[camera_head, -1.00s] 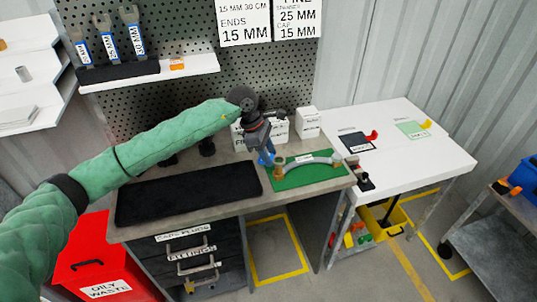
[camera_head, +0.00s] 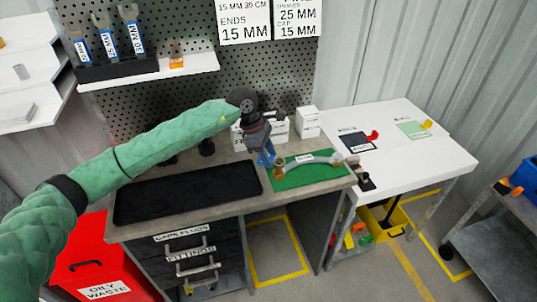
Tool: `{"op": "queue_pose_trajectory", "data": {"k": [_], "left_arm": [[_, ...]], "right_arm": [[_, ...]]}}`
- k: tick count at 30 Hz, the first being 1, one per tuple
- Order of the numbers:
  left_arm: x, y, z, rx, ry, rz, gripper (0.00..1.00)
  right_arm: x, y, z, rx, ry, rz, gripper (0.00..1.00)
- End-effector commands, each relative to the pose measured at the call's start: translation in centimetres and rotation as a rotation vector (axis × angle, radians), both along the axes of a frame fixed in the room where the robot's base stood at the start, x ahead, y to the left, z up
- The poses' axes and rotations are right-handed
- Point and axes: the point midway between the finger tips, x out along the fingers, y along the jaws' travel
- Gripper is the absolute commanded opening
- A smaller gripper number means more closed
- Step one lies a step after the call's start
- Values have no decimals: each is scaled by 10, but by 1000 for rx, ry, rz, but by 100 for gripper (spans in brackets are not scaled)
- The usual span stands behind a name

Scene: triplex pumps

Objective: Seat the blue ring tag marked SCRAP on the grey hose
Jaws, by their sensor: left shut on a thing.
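The grey hose (camera_head: 322,159) lies curved on a green mat (camera_head: 300,178) on the bench, with a brass-coloured fitting (camera_head: 280,170) at its left end and a white label partway along. My left gripper (camera_head: 266,157) is shut on the blue ring tag (camera_head: 266,159), close to the hose's left end. The tag is small and partly hidden by the gripper, so its SCRAP marking cannot be read. I cannot tell whether the tag touches the hose or is around it. My right gripper is not in view.
A black mat (camera_head: 190,192) covers the left of the bench. White boxes (camera_head: 308,122) stand behind the hose, against the pegboard. A white table (camera_head: 400,165) on the right carries dark and green cards with red and yellow items.

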Motion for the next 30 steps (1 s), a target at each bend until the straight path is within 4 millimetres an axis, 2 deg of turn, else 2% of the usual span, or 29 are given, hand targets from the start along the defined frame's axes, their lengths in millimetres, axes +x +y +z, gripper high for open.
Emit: {"op": "queue_pose_trajectory", "data": {"k": [30], "left_arm": [[0,0,-21,0,0,0,14]], "right_arm": [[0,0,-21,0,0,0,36]]}}
